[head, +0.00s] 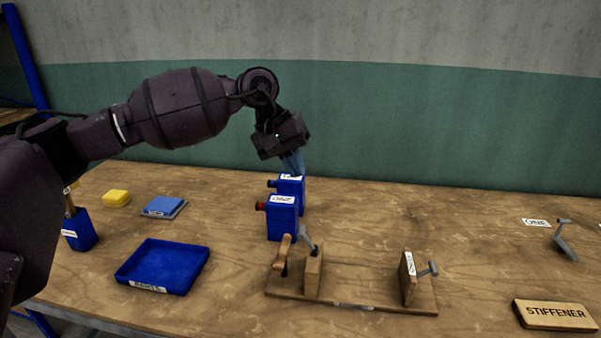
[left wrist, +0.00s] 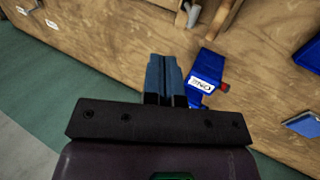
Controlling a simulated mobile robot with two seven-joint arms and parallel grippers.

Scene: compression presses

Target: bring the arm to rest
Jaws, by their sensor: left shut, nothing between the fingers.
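My left gripper (head: 292,164) comes in from the left, pointing down at the far side of the table. Its blue fingers are shut with nothing between them; they also show closed together in the left wrist view (left wrist: 164,74). In the head view the fingertips overlap the top of the rear blue box (head: 291,187); I cannot tell whether they touch it. A front blue box (head: 282,219) with a red knob and a "ONE" label stands before it. A blue box with a "ONE" label (left wrist: 207,72) shows right of the fingers in the left wrist view.
A wooden fixture (head: 342,293) with two upright blocks and clamps lies in front of the boxes. A blue tray (head: 162,267), a blue pad (head: 164,205), a yellow block (head: 116,198) and a blue holder (head: 80,231) lie left. A "STIFFENER" block (head: 555,315) and a metal bracket (head: 564,240) lie right.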

